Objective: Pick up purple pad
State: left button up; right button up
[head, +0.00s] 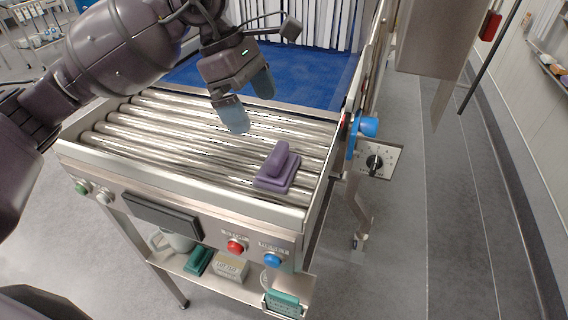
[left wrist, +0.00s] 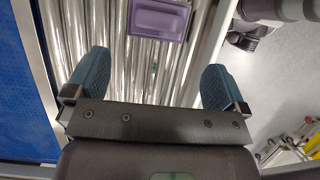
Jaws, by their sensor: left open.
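The purple pad (head: 277,172) has a raised handle and sits on the metal rollers near the front right corner of the conveyor. It also shows at the top of the left wrist view (left wrist: 158,19), resting on the rollers. My left gripper (head: 248,102) is above the rollers, up and to the left of the pad in the head view. Its two blue fingers are wide apart with nothing between them, as the left wrist view (left wrist: 146,82) shows. The pad is apart from the fingers. My right gripper is not in view.
The roller conveyor (head: 75,151) has metal side rails, and its other rollers are bare. A blue knob (head: 368,126) and a dial box (head: 379,161) stick out at the right. A lower shelf (head: 225,283) holds a mug (head: 177,241), a green pad (head: 198,261) and boxes.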

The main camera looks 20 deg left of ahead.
aim_at(276, 151)
pick_arm(q)
jog(key=x, duration=0.4)
jog(key=shift+s+d+f, duration=0.1)
jog(key=shift+s, duration=0.05)
jog(key=shift+x, duration=3.2)
jog(key=shift+d, duration=0.1)
jog(key=c, duration=0.6)
